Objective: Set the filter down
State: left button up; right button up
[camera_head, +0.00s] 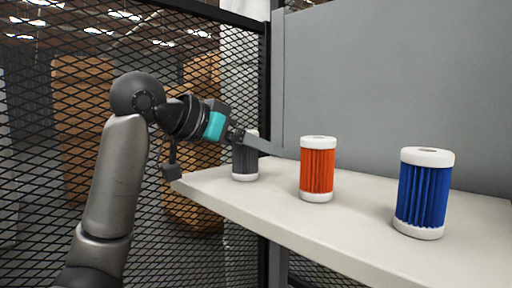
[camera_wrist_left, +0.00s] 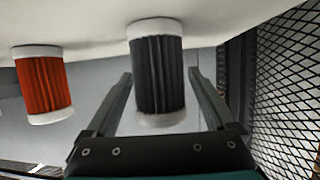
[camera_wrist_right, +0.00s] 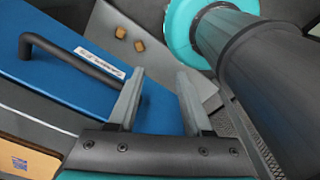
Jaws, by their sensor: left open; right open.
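A dark grey pleated filter (camera_head: 245,160) with white end caps stands upright on the pale shelf (camera_head: 330,235), near its left end. My left gripper (camera_head: 262,146) is at this filter. In the left wrist view the dark filter (camera_wrist_left: 158,75) is between the two open fingers (camera_wrist_left: 160,100), with a gap showing on each side. An orange filter (camera_head: 317,170) stands in the middle of the shelf, and it also shows in the left wrist view (camera_wrist_left: 42,85). A blue filter (camera_head: 424,193) stands at the right. My right gripper (camera_wrist_right: 160,100) is open and empty.
A black mesh fence (camera_head: 60,130) stands to the left of the shelf, and a grey panel (camera_head: 390,80) rises behind it. The shelf is clear between the filters. The right wrist view shows a blue surface with a dark handle (camera_wrist_right: 70,60).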

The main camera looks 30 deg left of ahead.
pick_arm(q)
jog(key=b+v, duration=0.2)
jog(key=v, duration=1)
